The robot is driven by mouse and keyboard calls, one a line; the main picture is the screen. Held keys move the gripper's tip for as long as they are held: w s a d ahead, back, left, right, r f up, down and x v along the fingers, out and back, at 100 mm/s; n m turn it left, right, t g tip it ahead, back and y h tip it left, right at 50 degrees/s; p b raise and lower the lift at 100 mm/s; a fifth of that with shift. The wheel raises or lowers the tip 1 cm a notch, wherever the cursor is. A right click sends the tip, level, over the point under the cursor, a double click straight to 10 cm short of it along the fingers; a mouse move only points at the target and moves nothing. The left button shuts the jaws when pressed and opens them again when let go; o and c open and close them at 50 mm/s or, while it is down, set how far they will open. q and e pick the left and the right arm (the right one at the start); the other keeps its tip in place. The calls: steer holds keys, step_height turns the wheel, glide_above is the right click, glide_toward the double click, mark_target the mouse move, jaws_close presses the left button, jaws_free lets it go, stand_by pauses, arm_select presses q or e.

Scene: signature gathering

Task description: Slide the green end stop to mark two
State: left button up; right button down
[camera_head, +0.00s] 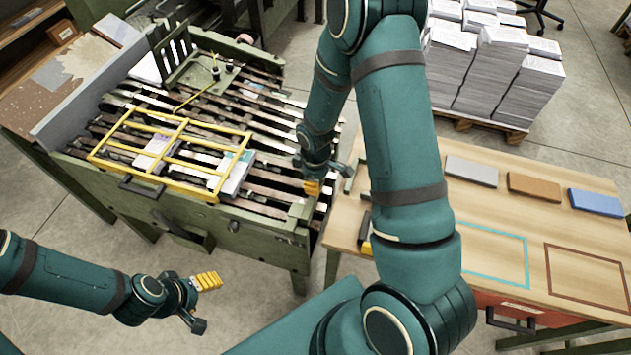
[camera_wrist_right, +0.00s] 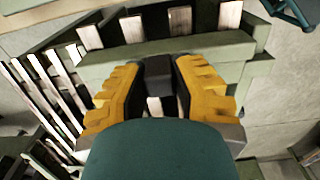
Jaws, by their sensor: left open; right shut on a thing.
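In the right wrist view, a green bar (camera_wrist_right: 200,51) lies across the slats and appears to be the green end stop. A dark block (camera_wrist_right: 159,72) in front of it sits between the yellow ridged fingers of my right gripper (camera_wrist_right: 159,88), which is shut on it. Whether the block is joined to the bar is hard to tell. In the head view my right gripper (camera_head: 326,180) is at the right end of the slatted machine, and my arm partly covers this area. My left gripper (camera_head: 203,304) is open and empty above the floor at lower left. No numbered marks are legible.
The slatted green machine (camera_head: 262,222) carries a yellow frame (camera_head: 183,122) over paper-like items. A wooden table (camera_head: 500,205) with grey (camera_head: 472,170), brown (camera_head: 534,187) and blue (camera_head: 596,202) blocks stands to the right. Paper stacks (camera_head: 497,70) stand behind it.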

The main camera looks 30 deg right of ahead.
steer(key=w+a, duration=0.2)
steer(key=shift+w+a+f, duration=0.1)
steer(key=shift+w+a, duration=0.05)
steer(key=shift+w, duration=0.15)
steer(key=c, duration=0.7)
jaws_free()
steer(key=shift+c, duration=0.2)
step_height(320, 180, up, 12)
